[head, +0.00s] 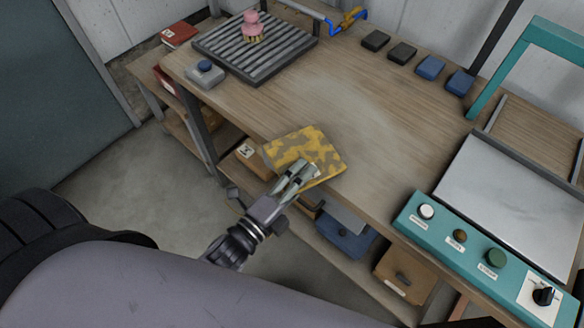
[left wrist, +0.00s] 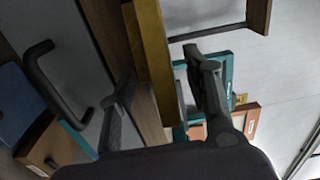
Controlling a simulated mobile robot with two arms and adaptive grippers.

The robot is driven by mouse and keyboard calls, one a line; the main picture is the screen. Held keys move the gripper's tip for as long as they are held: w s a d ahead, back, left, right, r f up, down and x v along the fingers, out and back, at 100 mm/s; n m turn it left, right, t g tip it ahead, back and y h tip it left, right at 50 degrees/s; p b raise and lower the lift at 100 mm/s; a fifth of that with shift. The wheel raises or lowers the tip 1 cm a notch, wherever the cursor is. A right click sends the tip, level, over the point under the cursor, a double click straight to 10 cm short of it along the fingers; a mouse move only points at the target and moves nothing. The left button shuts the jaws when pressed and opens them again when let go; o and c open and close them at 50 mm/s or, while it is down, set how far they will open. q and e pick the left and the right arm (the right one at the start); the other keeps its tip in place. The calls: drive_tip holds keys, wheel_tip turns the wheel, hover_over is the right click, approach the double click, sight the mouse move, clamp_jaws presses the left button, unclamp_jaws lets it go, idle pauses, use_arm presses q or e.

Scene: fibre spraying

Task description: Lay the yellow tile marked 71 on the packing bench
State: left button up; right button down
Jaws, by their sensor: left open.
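The yellow tile (head: 296,146), mottled with brown-grey patches, lies flat at the front edge of the wooden packing bench (head: 370,165). A pale patch shows on it near my gripper, but I cannot read a number. My left gripper (head: 303,170) is at the tile's near side, its fingers partly covering it. In the left wrist view, the tile's yellow edge (left wrist: 154,65) runs between the two spread fingers of my left gripper (left wrist: 160,75), with a gap to the right finger. Whether the left finger touches it I cannot tell. My right gripper is not in view.
A ribbed dark tray (head: 285,68) with a pink-topped object (head: 252,26) stands at the far left. Dark and blue blocks (head: 430,68) line the back. A teal control panel (head: 470,245) with knobs is at right. Boxes (head: 405,275) sit on the shelf below. The bench middle is clear.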

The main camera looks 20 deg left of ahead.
use_arm(q)
drive_tip(key=b+v, duration=0.2)
drive_tip(key=v, duration=1)
